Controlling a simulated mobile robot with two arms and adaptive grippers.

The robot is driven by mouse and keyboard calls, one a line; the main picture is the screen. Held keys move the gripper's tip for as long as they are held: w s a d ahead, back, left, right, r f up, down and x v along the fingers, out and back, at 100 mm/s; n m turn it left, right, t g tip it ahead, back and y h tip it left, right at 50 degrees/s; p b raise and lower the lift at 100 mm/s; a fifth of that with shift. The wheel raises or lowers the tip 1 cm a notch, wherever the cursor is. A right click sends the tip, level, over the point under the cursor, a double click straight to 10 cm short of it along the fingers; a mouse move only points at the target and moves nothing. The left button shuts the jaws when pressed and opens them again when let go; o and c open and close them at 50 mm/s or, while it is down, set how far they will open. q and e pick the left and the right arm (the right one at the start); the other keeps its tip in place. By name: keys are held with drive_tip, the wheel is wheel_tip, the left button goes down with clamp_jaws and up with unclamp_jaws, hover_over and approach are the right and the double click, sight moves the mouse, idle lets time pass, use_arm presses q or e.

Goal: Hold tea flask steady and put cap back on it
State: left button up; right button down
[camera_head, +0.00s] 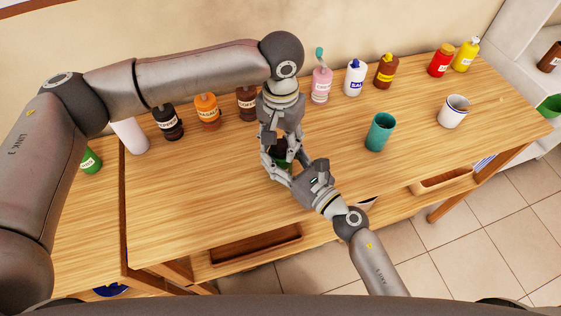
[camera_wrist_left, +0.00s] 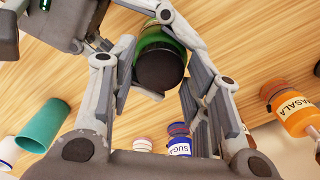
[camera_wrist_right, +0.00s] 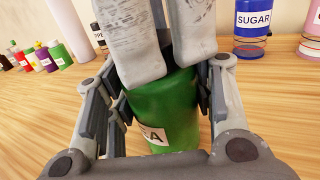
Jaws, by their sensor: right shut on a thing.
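The green tea flask (camera_wrist_right: 165,102) stands on the table, its label partly hidden. My right gripper (camera_wrist_right: 160,120) is shut around its sides. In the left wrist view, the dark round cap (camera_wrist_left: 160,68) covers the flask's end, with the green body (camera_wrist_left: 160,40) behind it. I cannot tell whether it is fully seated. My left gripper (camera_wrist_left: 157,95) points down from above. Its fingers are spread on either side of the cap, and touch is unclear. In the head view, the two grippers crowd together and mostly hide the flask.
A teal cup (camera_head: 380,132) and a white mug (camera_head: 453,111) stand to the right. The front left tabletop is clear.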

use_arm(q)
drive_tip(key=c, duration=0.5)
drive_tip(key=o, duration=1)
drive_tip(key=shift+r, duration=0.15)
drive_tip(key=shift+r, duration=2.15)
drive_tip(key=o, duration=0.6)
drive_tip(key=shift+c, duration=0.2)
